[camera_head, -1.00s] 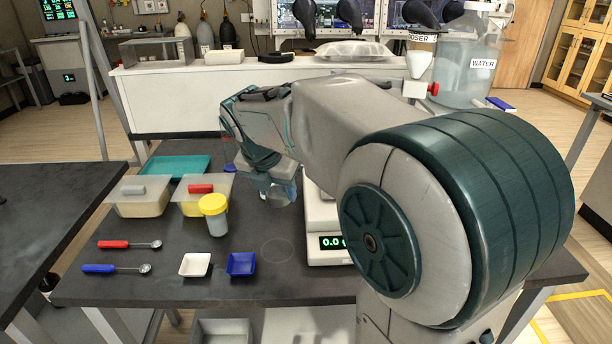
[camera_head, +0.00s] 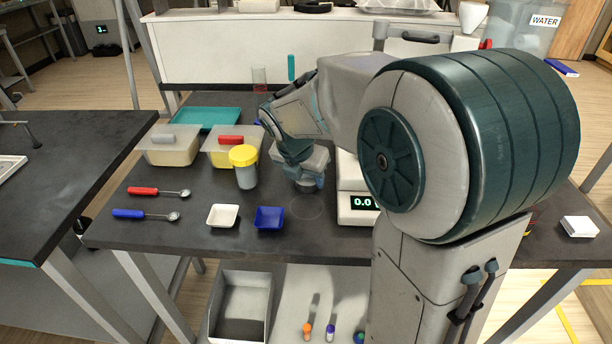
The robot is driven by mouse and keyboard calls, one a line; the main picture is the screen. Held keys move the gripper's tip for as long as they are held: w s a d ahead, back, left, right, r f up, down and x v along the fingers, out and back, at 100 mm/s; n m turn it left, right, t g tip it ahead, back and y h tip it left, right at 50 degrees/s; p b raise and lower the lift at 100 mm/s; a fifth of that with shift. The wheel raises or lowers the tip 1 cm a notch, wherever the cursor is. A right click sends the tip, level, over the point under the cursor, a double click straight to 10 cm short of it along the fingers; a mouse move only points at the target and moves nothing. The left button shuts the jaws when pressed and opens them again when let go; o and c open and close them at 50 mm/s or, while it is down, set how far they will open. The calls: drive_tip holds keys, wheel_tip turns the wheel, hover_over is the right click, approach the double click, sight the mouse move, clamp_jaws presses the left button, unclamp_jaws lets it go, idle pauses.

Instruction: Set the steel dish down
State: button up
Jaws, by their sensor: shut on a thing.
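My gripper (camera_head: 308,186) points down over the dark table, shut, just behind a faint circle (camera_head: 307,207) marked on the tabletop. The steel dish is mostly hidden by the fingers, and I cannot make out its shape clearly. I cannot tell whether the dish touches the table. The scale (camera_head: 357,200), with a lit display, stands just right of the gripper.
Left of the gripper stand a yellow-lidded jar (camera_head: 245,168) and two lidded tubs (camera_head: 170,148). A white dish (camera_head: 222,215) and a blue dish (camera_head: 269,217) sit near the front edge. Two spoons (camera_head: 147,214) lie at left. A teal tray (camera_head: 205,118) is behind.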

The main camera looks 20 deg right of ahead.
drive_tip(key=shift+f, duration=0.1)
drive_tip(key=o, duration=1)
drive_tip(key=shift+c, duration=0.2)
drive_tip(key=shift+r, duration=0.2)
